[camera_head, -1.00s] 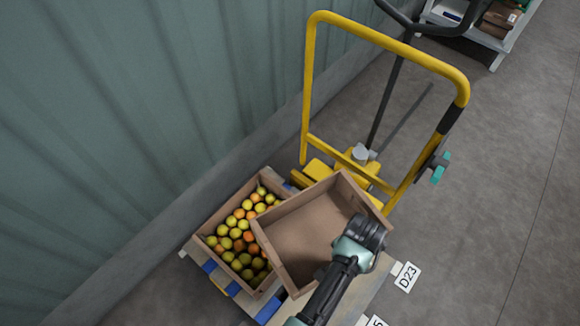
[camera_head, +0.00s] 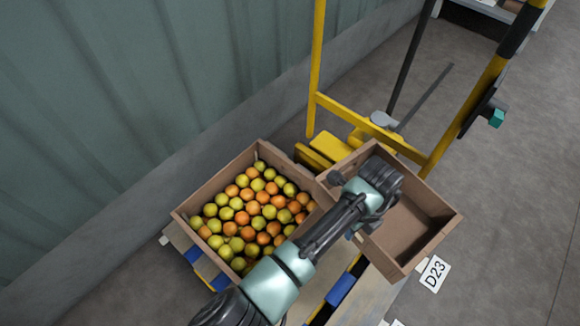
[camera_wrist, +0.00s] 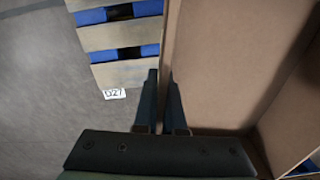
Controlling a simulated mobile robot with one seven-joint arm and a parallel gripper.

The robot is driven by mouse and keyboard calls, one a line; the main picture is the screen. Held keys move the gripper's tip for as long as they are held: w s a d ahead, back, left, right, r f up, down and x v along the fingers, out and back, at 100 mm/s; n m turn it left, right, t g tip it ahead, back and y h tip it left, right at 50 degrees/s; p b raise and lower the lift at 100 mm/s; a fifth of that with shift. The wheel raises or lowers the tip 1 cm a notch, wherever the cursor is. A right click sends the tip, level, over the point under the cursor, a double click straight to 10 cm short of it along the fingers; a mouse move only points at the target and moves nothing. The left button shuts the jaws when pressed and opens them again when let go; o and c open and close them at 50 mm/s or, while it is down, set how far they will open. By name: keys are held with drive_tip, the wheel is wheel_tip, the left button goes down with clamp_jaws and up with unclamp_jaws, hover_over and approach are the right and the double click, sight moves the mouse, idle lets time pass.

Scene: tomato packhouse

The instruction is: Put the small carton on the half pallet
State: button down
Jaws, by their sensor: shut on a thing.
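The small carton (camera_head: 405,235) is an open, brown, empty box in the head view. It is tilted and overhangs the right side of the half pallet (camera_head: 373,295), a wooden pallet with blue blocks. My gripper (camera_wrist: 161,88) is shut on one wall of the carton, with a finger on each side of it; the carton (camera_wrist: 225,60) fills the right of the wrist view. In the head view my arm and the dark gripper body cover part of the carton, and the fingertips are hidden. I cannot tell whether the carton touches the pallet.
A brown crate full of tomatoes (camera_head: 184,212) stands on the pallet, left of the carton. A yellow pallet truck (camera_head: 340,150) is behind. A corrugated wall (camera_head: 120,110) runs along the left.

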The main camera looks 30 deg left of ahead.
drive_tip(key=a+f+m+b, duration=0.2)
drive_tip(key=f+m+b, duration=0.3)
drive_tip(key=f+b, duration=0.5)
drive_tip(key=a+f+m+b, duration=0.3)
drive_tip(key=f+m+b, duration=0.2)
drive_tip(key=f+b, duration=0.6)
drive_tip(key=s+a+f+m+b, duration=0.1)
drive_tip(key=f+m+b, duration=0.4)
drive_tip(key=f+b, duration=0.6)
drive_tip(key=shift+a+m, duration=0.3)
drive_tip(key=shift+a, duration=0.45)
drive_tip(key=c, duration=1)
unclamp_jaws()
drive_tip(key=shift+f, duration=0.1)
wheel_tip(320, 180, up, 12)
drive_tip(key=p, duration=0.8)
drive_tip(key=shift+r, duration=0.2)
